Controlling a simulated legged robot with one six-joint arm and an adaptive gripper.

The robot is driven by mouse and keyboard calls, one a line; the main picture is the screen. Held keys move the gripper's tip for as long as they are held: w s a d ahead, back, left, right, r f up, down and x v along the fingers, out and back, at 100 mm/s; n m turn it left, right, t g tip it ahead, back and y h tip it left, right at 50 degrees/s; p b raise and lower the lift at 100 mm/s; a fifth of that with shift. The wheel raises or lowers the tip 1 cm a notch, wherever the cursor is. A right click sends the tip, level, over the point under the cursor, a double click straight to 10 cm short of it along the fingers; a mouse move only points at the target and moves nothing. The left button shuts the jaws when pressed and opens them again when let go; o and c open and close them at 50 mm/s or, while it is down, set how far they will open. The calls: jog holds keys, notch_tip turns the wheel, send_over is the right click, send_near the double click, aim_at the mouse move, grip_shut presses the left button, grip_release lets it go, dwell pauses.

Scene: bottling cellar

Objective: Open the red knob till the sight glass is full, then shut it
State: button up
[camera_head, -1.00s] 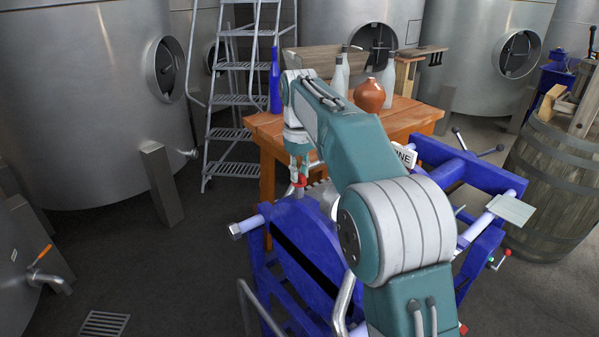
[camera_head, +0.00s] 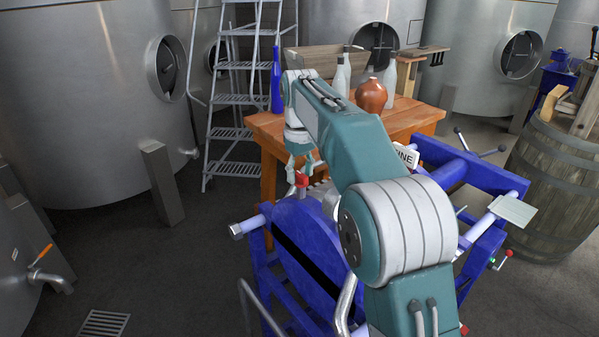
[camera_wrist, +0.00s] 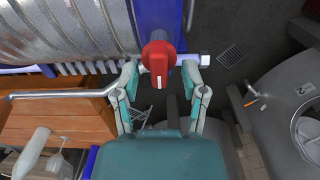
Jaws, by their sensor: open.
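The red knob (camera_wrist: 159,57) is in the upper middle of the wrist view, on the blue machine, with a pale mark on its lower part pointing down the picture. My gripper (camera_wrist: 160,70) is open, one finger on each side of the knob, with a visible gap on both sides. In the head view the knob (camera_head: 302,180) shows as a small red spot just below my gripper (camera_head: 301,170), at the top of the blue machine (camera_head: 305,235). I cannot make out the sight glass in either view.
A wooden table (camera_head: 415,116) with bottles and a brown jug (camera_head: 371,95) stands behind the machine. A ladder (camera_head: 240,100) and steel tanks (camera_head: 85,100) stand beyond. A barrel (camera_head: 555,185) is at the right. The floor at the left is mostly clear.

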aim_at(299, 173)
notch_tip(299, 173, up, 7)
jog(key=shift+w+a+f, duration=0.1)
jog(key=shift+r, duration=0.3)
dwell(0.4)
